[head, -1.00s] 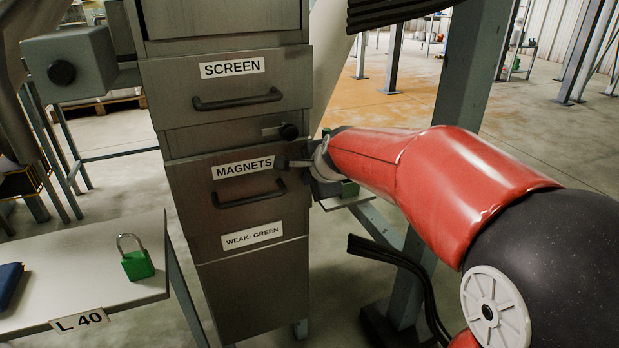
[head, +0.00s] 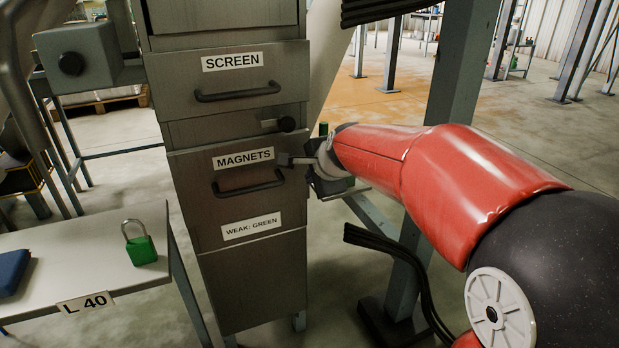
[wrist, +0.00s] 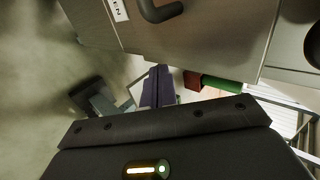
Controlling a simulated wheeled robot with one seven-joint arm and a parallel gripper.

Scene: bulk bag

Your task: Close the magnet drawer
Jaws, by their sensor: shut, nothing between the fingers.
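The magnet drawer (head: 205,185) is a grey metal front labelled MAGNETS and WEAK: GREEN, with a dark bar handle (head: 248,186). It looks close to flush with the cabinet; whether a small gap remains I cannot tell. My gripper (head: 284,160) is shut and empty, its tips at the right part of the drawer front, beside the label and above the handle's right end. They seem to touch the front.
A table (head: 40,240) at left bears a green padlock (head: 142,250) and a blue item (head: 12,272). A steel post (head: 450,75) and black cables (head: 385,250) stand at right.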

